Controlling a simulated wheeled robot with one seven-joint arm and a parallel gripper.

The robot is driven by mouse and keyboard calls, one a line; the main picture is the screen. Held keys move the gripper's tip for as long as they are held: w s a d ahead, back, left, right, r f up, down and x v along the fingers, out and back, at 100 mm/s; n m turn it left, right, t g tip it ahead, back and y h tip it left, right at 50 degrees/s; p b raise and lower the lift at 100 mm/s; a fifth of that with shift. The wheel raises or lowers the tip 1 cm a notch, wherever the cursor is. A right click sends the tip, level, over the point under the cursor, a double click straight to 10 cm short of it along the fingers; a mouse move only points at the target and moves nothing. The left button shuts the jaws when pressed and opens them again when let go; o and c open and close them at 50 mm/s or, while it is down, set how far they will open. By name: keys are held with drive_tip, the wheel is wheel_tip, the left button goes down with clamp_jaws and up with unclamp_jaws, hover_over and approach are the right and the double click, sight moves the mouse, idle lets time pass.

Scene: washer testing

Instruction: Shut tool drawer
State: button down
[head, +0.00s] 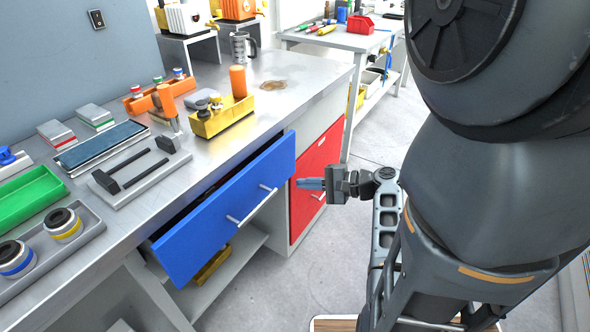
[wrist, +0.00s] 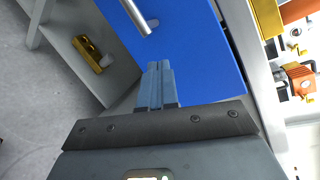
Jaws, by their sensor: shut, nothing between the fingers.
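The blue tool drawer (head: 226,208) is pulled out from under the workbench, with a dark gap between its front and the cabinet. My gripper (head: 311,184) is shut and empty, to the right of the drawer's right end and in front of the red door. In the wrist view the shut fingertips (wrist: 157,82) point toward the blue drawer front (wrist: 195,45), with one handle (wrist: 139,15) showing at the top. I cannot tell whether the fingertips touch the drawer.
The red door (head: 318,178) stands right of the drawer and looks closed. The workbench top (head: 205,155) holds hammers, trays and orange and yellow fixtures. A yellow part (head: 211,266) lies on the shelf below the drawer. The floor (head: 318,270) in front is clear.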

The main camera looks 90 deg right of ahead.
drive_tip(key=s+d+f+m+h+b, duration=0.2)
drive_tip(key=s+m+h, duration=0.45)
drive_tip(key=m, duration=0.75)
drive_tip(key=m+y, duration=0.1)
drive_tip(key=m, duration=0.1)
approach(286, 161)
drive_tip(key=shift+t, duration=0.3)
drive_tip(key=x, duration=0.7)
drive_tip(key=shift+s+d+f, duration=0.1)
drive_tip(key=shift+s+f, duration=0.05)
drive_tip(key=shift+f, duration=0.05)
